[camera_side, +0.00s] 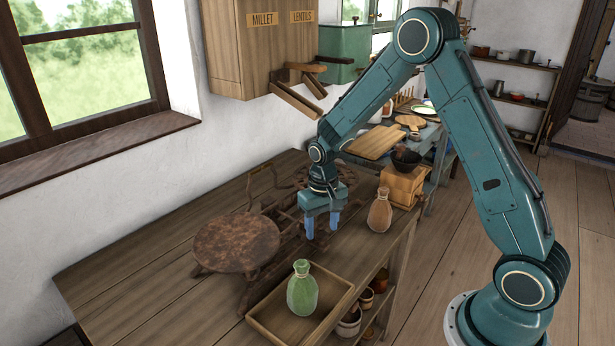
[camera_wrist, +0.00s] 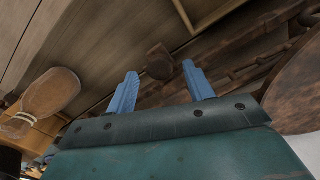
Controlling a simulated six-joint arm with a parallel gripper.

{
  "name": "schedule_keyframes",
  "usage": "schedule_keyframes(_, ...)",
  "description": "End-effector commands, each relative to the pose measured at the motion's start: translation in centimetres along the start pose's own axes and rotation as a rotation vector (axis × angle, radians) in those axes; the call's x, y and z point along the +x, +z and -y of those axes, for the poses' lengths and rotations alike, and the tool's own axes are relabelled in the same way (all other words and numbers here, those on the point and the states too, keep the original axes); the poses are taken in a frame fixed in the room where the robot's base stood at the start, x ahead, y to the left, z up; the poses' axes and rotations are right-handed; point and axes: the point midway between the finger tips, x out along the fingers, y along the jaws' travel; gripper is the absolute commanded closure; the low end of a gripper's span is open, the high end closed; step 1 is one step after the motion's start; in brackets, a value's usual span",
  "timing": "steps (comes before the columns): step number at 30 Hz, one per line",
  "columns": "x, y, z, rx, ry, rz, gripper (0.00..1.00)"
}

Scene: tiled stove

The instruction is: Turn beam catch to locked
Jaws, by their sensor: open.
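A rusty balance scale (camera_side: 290,217) stands on the wooden table, with a round pan (camera_side: 236,243) at its left and a second pan partly behind my wrist. My gripper (camera_side: 322,226) points down at the front of the scale's middle, its blue fingers apart and empty.
A wall cabinet (camera_side: 265,50) with chutes hangs behind. The table's left part is clear.

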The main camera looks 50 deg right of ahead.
Motion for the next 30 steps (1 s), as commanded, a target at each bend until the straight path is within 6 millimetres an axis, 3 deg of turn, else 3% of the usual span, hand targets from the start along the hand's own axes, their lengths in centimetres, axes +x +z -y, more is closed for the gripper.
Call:
schedule_keyframes(6, 1.4, 0.0, 0.0, 0.0, 0.0, 0.0, 0.48)
schedule_keyframes(16, 1.5, 0.0, 0.0, 0.0, 0.0, -0.001, 0.48)
schedule_keyframes(23, 1.5, 0.0, 0.0, 0.0, 0.0, -0.001, 0.92)
schedule_keyframes(30, 1.5, 0.0, 0.0, -0.01, 0.0, -0.001, 0.92)
